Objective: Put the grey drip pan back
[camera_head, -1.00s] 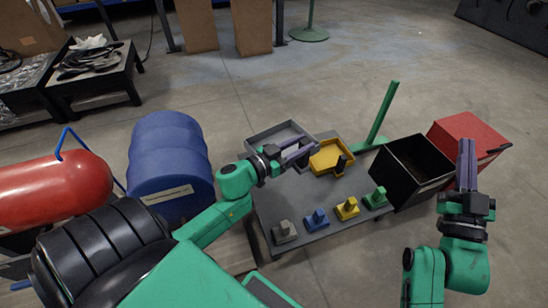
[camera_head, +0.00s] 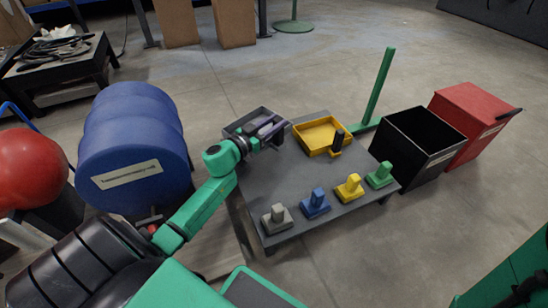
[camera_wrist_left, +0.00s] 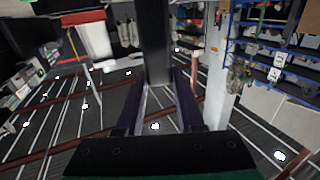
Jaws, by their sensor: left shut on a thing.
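The grey drip pan (camera_head: 248,118) is at the far left corner of the dark grey table (camera_head: 285,182) in the head view. My left gripper (camera_head: 271,127) reaches over it and is shut on its near side; the fingers and wrist hide part of the pan. I cannot tell whether the pan touches the table. In the left wrist view a dark grey upright surface, perhaps the pan, shows between the two purple fingers (camera_wrist_left: 160,88). My right gripper is out of view.
A yellow pan (camera_head: 318,132) with a black-handled piece (camera_head: 337,143) is right of the grey pan. Grey (camera_head: 277,218), blue (camera_head: 316,203), yellow (camera_head: 349,187) and green (camera_head: 380,174) blocks line the front edge. A black bin (camera_head: 405,165), red box (camera_head: 462,115) and blue drum (camera_head: 135,160) flank the table.

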